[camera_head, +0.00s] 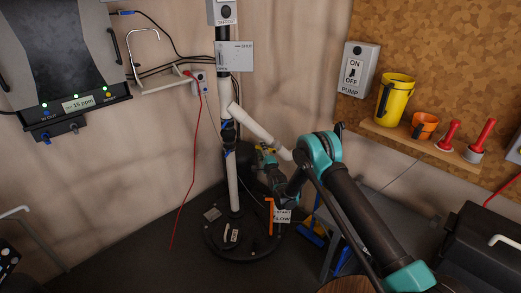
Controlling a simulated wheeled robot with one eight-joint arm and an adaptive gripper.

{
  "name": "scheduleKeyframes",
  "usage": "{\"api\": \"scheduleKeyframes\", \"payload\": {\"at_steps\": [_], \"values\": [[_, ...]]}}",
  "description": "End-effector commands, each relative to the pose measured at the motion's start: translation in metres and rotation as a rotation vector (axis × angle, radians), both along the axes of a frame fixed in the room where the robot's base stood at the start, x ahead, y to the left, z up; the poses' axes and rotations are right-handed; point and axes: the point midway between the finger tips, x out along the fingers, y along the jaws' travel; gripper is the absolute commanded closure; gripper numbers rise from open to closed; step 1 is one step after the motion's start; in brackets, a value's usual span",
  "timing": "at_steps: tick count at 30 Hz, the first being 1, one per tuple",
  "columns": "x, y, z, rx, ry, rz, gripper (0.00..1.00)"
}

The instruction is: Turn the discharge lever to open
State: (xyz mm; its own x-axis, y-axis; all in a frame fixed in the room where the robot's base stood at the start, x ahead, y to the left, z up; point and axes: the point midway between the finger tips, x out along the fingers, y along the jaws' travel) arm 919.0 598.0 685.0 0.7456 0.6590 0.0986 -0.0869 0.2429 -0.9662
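A thin upright orange handle (269,215) stands beside a small white tag (282,216) reading what looks like "FLOW", right of the white column's round black base (243,235). I cannot tell for sure whether this handle is the discharge lever. My arm comes in from the lower right, bends at a teal joint and reaches down and left behind it. My gripper (266,156) seems to be the small dark end by the white slanted pipe (258,128), apart from the orange handle. Its fingers are too small and dark to read.
Blue-handled tools (312,236) lie right of the base. A PUMP switch box (359,69) hangs on the cork wall above a shelf (425,147) with a yellow mug. A red cable (189,165) hangs left of the column. A black case (485,245) stands lower right.

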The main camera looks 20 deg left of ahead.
Motion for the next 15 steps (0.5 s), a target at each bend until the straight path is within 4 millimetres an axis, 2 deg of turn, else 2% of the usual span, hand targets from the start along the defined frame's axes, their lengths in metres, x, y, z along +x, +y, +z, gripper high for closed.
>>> {"api": "scheduleKeyframes", "payload": {"at_steps": [9,15], "values": [[-0.037,-0.032,-0.005,0.0,0.0,0.0,0.62],[-0.049,-0.043,-0.006,0.001,0.001,0.0,0.62]]}}
